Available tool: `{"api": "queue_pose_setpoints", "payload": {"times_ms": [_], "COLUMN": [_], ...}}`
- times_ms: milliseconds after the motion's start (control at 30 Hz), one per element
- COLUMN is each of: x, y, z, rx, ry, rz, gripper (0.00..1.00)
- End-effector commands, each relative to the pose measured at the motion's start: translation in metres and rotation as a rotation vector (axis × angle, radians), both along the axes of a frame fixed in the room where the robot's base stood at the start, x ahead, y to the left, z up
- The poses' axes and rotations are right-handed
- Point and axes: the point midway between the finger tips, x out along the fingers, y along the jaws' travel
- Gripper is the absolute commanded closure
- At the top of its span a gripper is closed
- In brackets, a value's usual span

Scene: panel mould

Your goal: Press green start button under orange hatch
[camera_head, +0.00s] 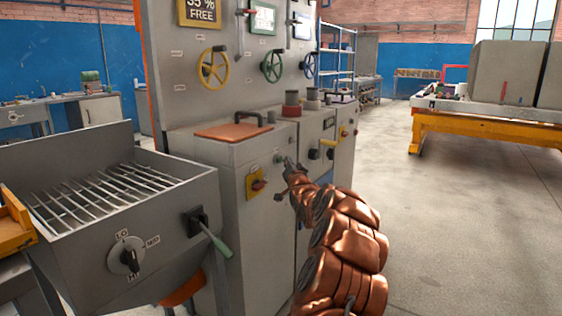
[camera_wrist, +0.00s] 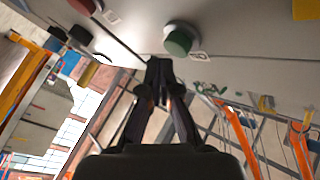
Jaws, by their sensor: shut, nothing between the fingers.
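The orange hatch (camera_head: 230,132) lies closed on top of the grey cabinet (camera_head: 245,158), with a dark handle on it. My gripper (camera_head: 287,161) is shut and empty, with its tips close to the front face of that cabinet, below and right of the hatch. In the wrist view a round green button (camera_wrist: 179,40) in a pale collar sticks out of the grey panel. My shut fingertips (camera_wrist: 159,64) show just below and left of it; I cannot tell if they touch it. In the head view the button is not clearly visible by my gripper.
A red knob on a yellow plate (camera_head: 257,184) sits left of my gripper. A grey bin with a slatted grate (camera_head: 115,190) and a green-handled lever (camera_head: 215,240) stand at left. Handwheels (camera_head: 213,68) line the panel above. Open floor lies right.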

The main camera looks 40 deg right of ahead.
Motion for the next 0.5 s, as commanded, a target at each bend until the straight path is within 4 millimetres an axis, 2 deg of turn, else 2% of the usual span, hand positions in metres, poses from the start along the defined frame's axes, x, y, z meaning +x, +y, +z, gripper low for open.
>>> {"api": "queue_pose_setpoints", "payload": {"times_ms": [500], "x": [0.0061], "y": [0.0022], "z": [0.0], "rx": [0.0], "ry": [0.0], "rz": [0.0], "gripper": [1.0]}}
